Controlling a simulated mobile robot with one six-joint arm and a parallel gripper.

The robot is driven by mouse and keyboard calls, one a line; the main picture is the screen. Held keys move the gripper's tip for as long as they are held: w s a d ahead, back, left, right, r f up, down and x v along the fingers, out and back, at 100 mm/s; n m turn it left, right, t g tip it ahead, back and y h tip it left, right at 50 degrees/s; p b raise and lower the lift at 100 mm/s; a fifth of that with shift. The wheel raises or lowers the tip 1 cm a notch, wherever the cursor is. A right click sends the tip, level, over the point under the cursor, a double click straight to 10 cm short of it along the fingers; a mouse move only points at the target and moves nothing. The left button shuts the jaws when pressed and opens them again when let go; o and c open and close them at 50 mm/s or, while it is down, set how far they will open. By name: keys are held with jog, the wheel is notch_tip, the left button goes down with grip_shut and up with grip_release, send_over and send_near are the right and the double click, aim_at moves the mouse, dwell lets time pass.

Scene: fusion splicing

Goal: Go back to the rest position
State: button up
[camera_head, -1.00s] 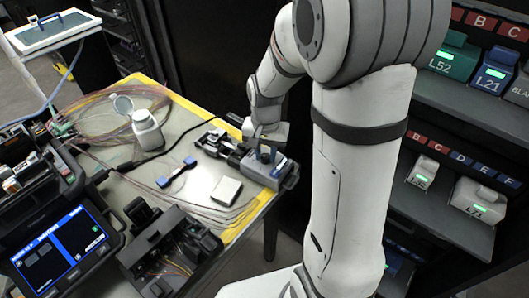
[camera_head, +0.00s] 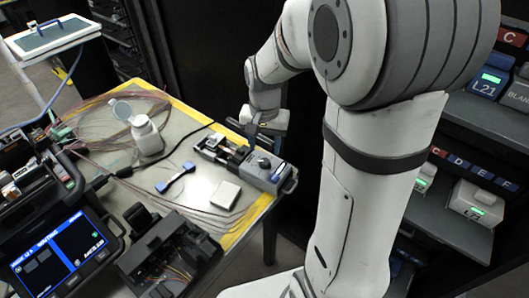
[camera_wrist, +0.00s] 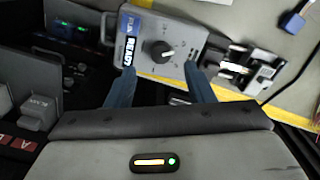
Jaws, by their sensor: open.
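My gripper (camera_head: 255,125) is above the far right corner of the work table, over a grey device with a black knob (camera_head: 264,164). In the wrist view my gripper (camera_wrist: 158,72) shows two blue fingers spread apart with nothing between them. The device (camera_wrist: 180,40) lies beyond the fingertips, with its knob and a lit display reading READY in sight. I cannot tell whether either fingertip touches the device.
On the table (camera_head: 222,123) are a white bottle with an open lid (camera_head: 147,136), a blue tool (camera_head: 176,179), a white square block (camera_head: 225,194) and loose fibres. A splicer with a blue screen (camera_head: 65,252) stands front left. Shelves (camera_head: 440,222) with labelled modules stand at right.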

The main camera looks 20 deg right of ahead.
jog(key=shift+r, duration=1.1)
jog(key=shift+s+r, duration=0.1)
jog(key=shift+r, duration=0.05)
jog(key=s+r+n+t+p, duration=0.2)
jog(key=s+r+n, duration=0.3)
jog(key=s, duration=0.9)
notch_tip(320, 180, up, 3)
jog(key=shift+f+n+t+p, duration=0.1)
jog(key=shift+n+t+p, duration=0.2)
jog(key=shift+p, duration=0.4)
